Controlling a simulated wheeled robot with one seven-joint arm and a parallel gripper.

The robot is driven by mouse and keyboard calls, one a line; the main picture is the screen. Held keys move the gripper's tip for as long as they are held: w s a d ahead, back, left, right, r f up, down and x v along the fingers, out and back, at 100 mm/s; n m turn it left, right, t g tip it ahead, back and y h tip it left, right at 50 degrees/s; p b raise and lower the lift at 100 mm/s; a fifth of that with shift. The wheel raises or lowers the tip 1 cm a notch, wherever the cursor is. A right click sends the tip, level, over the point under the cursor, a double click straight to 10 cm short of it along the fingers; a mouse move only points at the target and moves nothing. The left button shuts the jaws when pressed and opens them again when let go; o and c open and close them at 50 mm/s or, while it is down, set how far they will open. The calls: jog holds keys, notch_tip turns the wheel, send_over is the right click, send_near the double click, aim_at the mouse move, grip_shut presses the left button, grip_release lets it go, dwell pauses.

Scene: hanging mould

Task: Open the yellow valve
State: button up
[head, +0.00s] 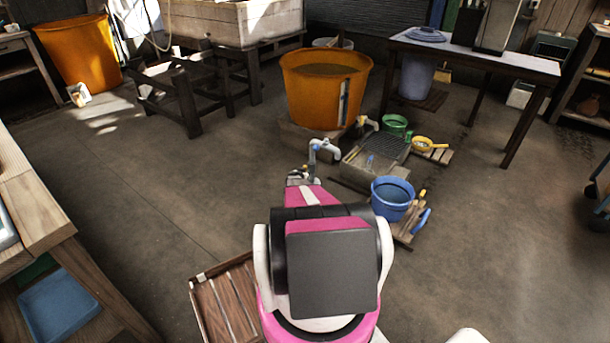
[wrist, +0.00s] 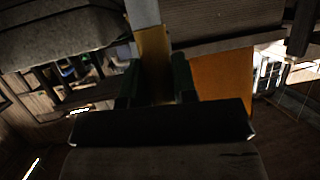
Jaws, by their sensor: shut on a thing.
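In the wrist view, the yellow valve's handle (wrist: 153,48) shows as a dull yellow bar between the two dark green fingers of my gripper (wrist: 156,76). The gripper is shut on it. A pale grey piece (wrist: 143,12) meets the bar at its far end. In the head view, my gripper (head: 302,179) is at the grey bent pipe (head: 325,146), which has a small blue part. There the yellow handle cannot be made out, and my pink arm covers the area in front.
An orange tub (head: 318,98) stands behind the pipe. A grated basin (head: 366,158), a blue bucket (head: 392,205), a green bucket (head: 395,121) and a yellow pan (head: 425,145) are on the right. A wooden slatted crate (head: 230,300) lies close to my arm. The left floor is clear.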

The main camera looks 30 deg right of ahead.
jog(key=o, duration=0.9)
jog(key=shift+a, duration=0.1)
jog(key=v, duration=1)
jog(key=shift+s+a+r, duration=0.15)
jog(key=shift+s+a, duration=0.05)
jog(key=shift+a, duration=0.05)
jog(key=shift+r, duration=0.1)
